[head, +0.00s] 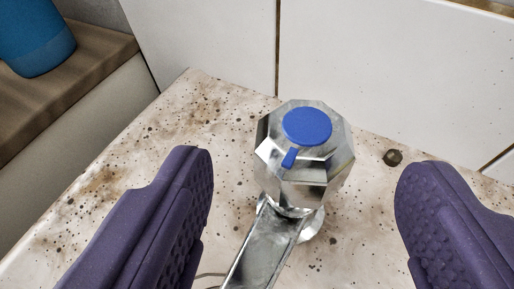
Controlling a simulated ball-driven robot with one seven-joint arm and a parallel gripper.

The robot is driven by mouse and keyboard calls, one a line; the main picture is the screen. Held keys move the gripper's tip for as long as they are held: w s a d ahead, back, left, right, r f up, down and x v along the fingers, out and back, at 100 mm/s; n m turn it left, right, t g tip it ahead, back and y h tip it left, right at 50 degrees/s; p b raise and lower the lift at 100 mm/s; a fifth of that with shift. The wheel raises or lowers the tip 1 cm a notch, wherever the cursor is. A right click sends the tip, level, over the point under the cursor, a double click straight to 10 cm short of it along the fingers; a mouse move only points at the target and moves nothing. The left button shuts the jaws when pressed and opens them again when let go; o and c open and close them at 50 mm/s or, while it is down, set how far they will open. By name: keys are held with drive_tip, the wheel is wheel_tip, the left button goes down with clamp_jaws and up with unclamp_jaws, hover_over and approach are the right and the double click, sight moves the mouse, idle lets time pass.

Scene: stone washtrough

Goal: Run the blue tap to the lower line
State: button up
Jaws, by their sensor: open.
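The blue tap (335,157) stands on the speckled stone ledge in the head view. It has a faceted chrome knob with a round blue cap (307,126) and a small blue mark below the cap. Its chrome spout (263,250) runs down toward the bottom edge of the picture. My gripper (304,195) is open, with one purple finger on each side of the tap. Both fingers are apart from the knob. The spout's end, any water and any lower line are out of view.
The stone ledge (130,190) is stained and mostly clear. White wall tiles (400,70) rise close behind the tap. A small dark round spot (393,158) is right of the knob. A blue container (35,38) stands on a brown wooden surface (95,62) at upper left.

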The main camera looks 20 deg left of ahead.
sight(332, 163)
drive_tip(key=b+x, duration=0.1)
drive_tip(key=x, duration=0.4)
drive_tip(key=shift+w+f, duration=0.1)
drive_tip(key=shift+w, duration=0.1)
drive_tip(key=c, duration=1)
drive_tip(key=shift+o, duration=0.2)
drive_tip(key=shift+s+r+n+y+p, duration=0.1)
drive_tip(key=shift+r+n+y+p, duration=0.15)
drive_tip(key=shift+n+y+p, duration=0.55)
drive_tip(key=n+g+y+p, duration=0.1)
drive_tip(key=p, duration=0.3)
drive_tip(key=shift+d+y, duration=0.1)
drive_tip(key=shift+y, duration=0.3)
drive_tip(key=shift+f+n+g+y+p, duration=0.2)
drive_tip(key=shift+n+g+y+p, duration=0.75)
drive_tip(key=shift+n+y, duration=0.7)
drive_tip(key=shift+n, duration=0.35)
